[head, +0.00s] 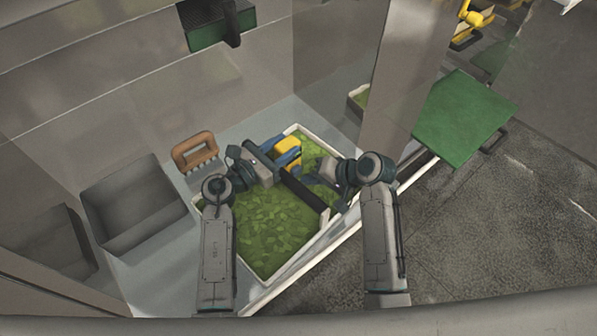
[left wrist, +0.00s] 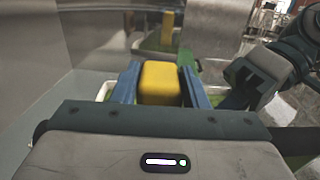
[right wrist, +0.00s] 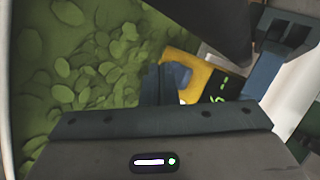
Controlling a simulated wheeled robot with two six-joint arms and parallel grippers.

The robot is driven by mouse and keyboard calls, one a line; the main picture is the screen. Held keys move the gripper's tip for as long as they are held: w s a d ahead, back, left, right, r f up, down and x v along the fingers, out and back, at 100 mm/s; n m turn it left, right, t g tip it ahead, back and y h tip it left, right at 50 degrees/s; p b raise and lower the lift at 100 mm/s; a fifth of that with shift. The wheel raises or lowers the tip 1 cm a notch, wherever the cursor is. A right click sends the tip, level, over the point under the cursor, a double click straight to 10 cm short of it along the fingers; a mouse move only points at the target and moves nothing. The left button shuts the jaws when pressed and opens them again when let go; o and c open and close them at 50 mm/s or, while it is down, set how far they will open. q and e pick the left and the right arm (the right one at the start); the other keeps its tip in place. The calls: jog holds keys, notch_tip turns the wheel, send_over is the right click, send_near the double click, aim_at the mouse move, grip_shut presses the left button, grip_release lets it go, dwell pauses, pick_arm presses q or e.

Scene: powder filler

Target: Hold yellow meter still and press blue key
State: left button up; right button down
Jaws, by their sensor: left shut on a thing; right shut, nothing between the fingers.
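The yellow meter (head: 288,145) is held over the white tray of green leaves. My left gripper (head: 287,156) is shut on it, with one blue finger along each side. In the left wrist view the meter (left wrist: 160,82) sits between the two fingers. In the right wrist view the meter (right wrist: 196,78) shows a dark display with green digits. My right gripper (right wrist: 157,78) is shut and empty, its fingertips close beside the meter. I cannot tell whether they touch it. I cannot clearly make out the blue key among the blue fingers.
The white-rimmed tray (head: 287,275) full of green leaves lies below both grippers, with a dark bar (head: 305,193) across it. A grey bin (head: 130,205) and a brown-handled brush (head: 195,150) stand at left. A green board (head: 463,118) is at right.

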jog(key=shift+w+a, duration=0.1)
dwell(0.6)
jog(key=shift+w+a, duration=0.2)
jog(key=shift+w+a, duration=0.3)
jog(key=shift+w, duration=0.1)
dwell(0.9)
jog(key=shift+s+d, duration=0.6)
jog(key=shift+s, duration=0.15)
jog(key=shift+s+d, duration=1.65)
jog(key=shift+s, duration=0.25)
